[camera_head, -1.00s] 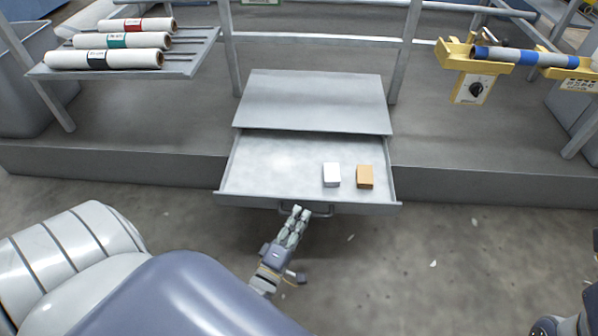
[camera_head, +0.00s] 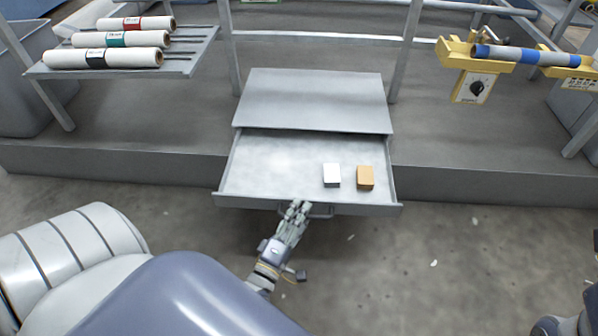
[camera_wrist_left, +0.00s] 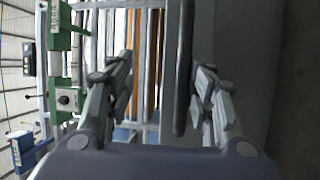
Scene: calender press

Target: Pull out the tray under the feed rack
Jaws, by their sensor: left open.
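The grey tray (camera_head: 270,165) is slid out toward me from under a flat grey top (camera_head: 313,100). A bar handle (camera_head: 322,211) is on its front edge. My left gripper (camera_head: 298,206) is at the left part of this handle, with its fingertips over the tray's front edge. In the left wrist view its two fingers (camera_wrist_left: 163,78) stand apart, and a dark upright bar (camera_wrist_left: 183,70) shows between them, nearer the right finger. I cannot tell whether a finger touches it. My right gripper is not in view.
A white box (camera_head: 331,176) and an orange-brown box (camera_head: 365,178) sit in the tray's right half. A rack (camera_head: 190,62) with white rolls stands at the back left. A yellow holder (camera_head: 455,52) carries a blue-banded roll at the right. The floor before the tray is clear.

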